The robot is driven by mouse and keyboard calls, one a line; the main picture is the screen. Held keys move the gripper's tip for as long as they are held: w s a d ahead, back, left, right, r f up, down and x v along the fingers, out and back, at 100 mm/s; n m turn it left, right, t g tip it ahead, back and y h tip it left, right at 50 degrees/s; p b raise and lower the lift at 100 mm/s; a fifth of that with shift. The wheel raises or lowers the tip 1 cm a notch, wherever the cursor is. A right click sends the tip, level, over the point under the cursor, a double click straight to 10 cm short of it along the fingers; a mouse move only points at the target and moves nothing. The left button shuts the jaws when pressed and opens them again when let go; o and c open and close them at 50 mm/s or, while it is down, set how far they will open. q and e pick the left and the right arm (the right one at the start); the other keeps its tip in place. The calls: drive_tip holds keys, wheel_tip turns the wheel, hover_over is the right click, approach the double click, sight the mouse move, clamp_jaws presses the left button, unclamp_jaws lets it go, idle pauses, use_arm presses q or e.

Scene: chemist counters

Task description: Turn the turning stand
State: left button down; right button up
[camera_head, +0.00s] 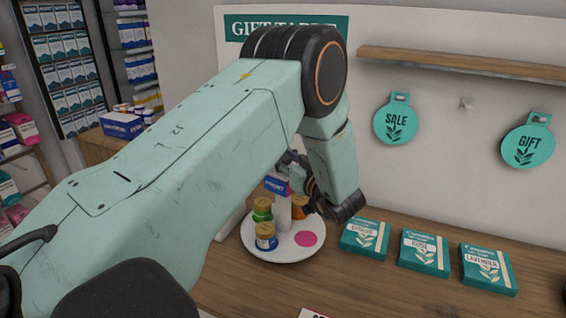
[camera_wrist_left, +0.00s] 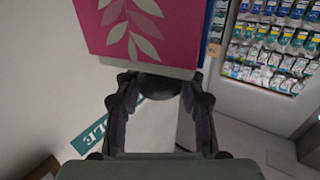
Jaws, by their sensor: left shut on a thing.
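The turning stand (camera_head: 285,256) is a round white plate on the wooden counter. On it are a green jar with a gold lid (camera_head: 262,210), a blue jar with a gold lid (camera_head: 266,237), an orange jar (camera_head: 300,207), a tall box (camera_head: 277,185) with a blue-and-white upper part, and a flat pink disc (camera_head: 307,239). My left gripper (camera_head: 291,178) is over the stand, partly hidden by its arm. In the left wrist view its fingers (camera_wrist_left: 157,85) close at the lower edge of a pink box face with white leaves (camera_wrist_left: 140,30). The exact contact is unclear.
Three teal boxes lie right of the stand: one (camera_head: 364,238), one (camera_head: 423,252) and one (camera_head: 487,268). The front right counter is mostly clear.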

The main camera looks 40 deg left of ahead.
use_arm(q)
drive_tip(key=shift+w+r+n+g+y+b, duration=0.15)
drive_tip(key=shift+n+g+b, duration=0.2)
drive_tip(key=shift+n+g, duration=0.35)
drive_tip(key=shift+s+n+g+y+b, duration=0.15)
drive_tip(key=shift+n+g+b, duration=0.25)
drive_tip(key=shift+g, duration=0.6)
drive_tip(key=shift+w, duration=0.1)
drive_tip(key=c, duration=1.2)
unclamp_jaws()
drive_tip(key=o, duration=0.4)
drive_tip(key=shift+d, duration=0.2)
drive_tip(key=shift+a, duration=0.1)
drive_tip(key=d, duration=0.8)
drive_tip(key=s+d, duration=0.1)
drive_tip(key=d, duration=0.3)
drive_tip(key=shift+s, duration=0.1)
